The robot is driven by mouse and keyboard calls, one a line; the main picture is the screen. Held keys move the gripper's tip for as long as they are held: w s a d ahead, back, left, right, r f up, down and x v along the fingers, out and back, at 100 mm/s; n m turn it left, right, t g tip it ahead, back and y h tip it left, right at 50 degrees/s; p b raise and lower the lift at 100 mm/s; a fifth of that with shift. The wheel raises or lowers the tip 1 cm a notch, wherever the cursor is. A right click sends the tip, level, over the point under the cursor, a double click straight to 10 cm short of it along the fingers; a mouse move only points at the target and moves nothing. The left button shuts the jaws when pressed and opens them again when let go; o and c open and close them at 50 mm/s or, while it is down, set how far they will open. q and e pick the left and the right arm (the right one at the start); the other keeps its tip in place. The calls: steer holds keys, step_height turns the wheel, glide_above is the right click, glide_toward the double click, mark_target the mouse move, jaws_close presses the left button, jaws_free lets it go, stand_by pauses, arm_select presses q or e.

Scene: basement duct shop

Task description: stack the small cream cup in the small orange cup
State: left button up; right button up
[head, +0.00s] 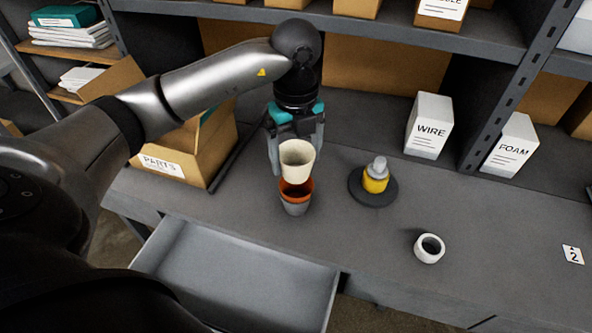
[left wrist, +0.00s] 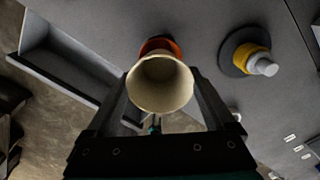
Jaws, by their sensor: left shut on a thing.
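The small cream cup (head: 297,155) is held upright between the fingers of my left gripper (head: 297,145), which is shut on it. The small orange cup (head: 296,195) stands on the bench just below and in front of it in the head view. The cream cup overlaps the back of the orange rim there, and I cannot tell whether they touch. In the left wrist view the cream cup (left wrist: 160,84) is between the fingers, and the orange cup (left wrist: 158,45) shows partly behind it. My right gripper is not in view.
A yellow and grey object (head: 376,176) stands on a dark round base right of the cups. A white ring-like item (head: 429,248) lies further right. A PARTS box (head: 190,152) is at left, an open drawer (head: 235,275) in front. WIRE box (head: 429,125) stands behind.

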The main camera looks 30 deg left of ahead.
mark_target(296, 171)
arm_select(q)
steer(key=shift+f, duration=2.2)
steer(key=shift+f+b, duration=0.5)
steer(key=shift+f, duration=0.15)
steer(key=o, duration=1.1)
steer(key=shift+r, duration=0.1)
steer(key=shift+r+p, duration=0.5)
steer(key=shift+r, duration=0.1)
step_height(296, 171, up, 12)
